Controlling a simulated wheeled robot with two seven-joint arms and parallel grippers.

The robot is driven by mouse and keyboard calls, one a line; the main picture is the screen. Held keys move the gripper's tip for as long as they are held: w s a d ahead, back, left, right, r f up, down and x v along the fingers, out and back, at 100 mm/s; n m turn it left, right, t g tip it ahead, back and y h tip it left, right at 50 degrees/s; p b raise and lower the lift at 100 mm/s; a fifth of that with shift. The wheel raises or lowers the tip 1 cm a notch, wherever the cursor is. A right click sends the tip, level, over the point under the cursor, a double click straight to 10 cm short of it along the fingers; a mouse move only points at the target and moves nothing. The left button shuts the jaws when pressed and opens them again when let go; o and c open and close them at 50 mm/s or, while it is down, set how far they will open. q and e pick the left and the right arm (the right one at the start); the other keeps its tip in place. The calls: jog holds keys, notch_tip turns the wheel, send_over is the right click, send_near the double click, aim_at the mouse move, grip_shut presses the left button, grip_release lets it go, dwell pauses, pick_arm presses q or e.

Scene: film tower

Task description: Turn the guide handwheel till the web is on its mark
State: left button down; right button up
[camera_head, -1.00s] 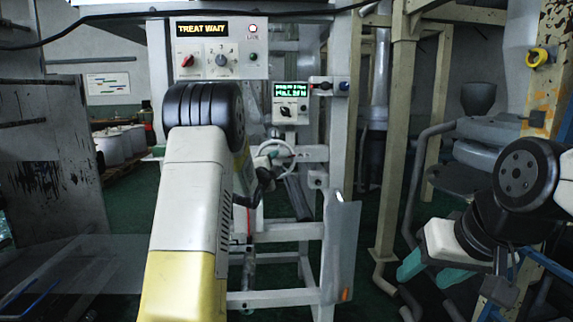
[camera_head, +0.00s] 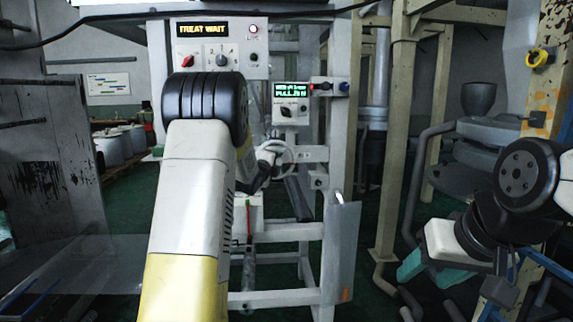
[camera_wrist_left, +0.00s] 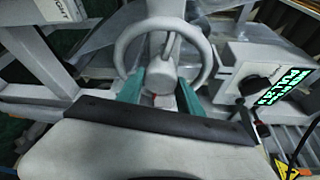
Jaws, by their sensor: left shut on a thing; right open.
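The guide handwheel (camera_head: 291,152) is a pale ring on the machine frame, partly hidden behind my left arm in the head view. In the left wrist view the handwheel (camera_wrist_left: 206,62) shows large, with a grey cylindrical piece (camera_wrist_left: 160,82) at its lower middle. My left gripper (camera_wrist_left: 160,94) has its teal fingers on either side of this piece and is shut on it. The green display (camera_head: 291,90) shows text; "PULL" is legible on its second line. My right gripper (camera_head: 428,272) is open and empty at the right, away from the wheel.
A panel (camera_head: 221,58) reading "TREAT WAIT" hangs above my left arm, with a red lamp (camera_head: 253,28). A grey curved plate (camera_head: 341,250) hangs right of the wheel. Beige posts (camera_head: 397,140) stand between the machine and my right arm.

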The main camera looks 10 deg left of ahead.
pick_arm(q)
jog(key=c, duration=0.8)
grip_release()
jog(key=s, duration=0.7)
jog(key=shift+s+a+r, duration=0.3)
jog(key=shift+s+a, duration=0.05)
jog(key=shift+s, duration=0.05)
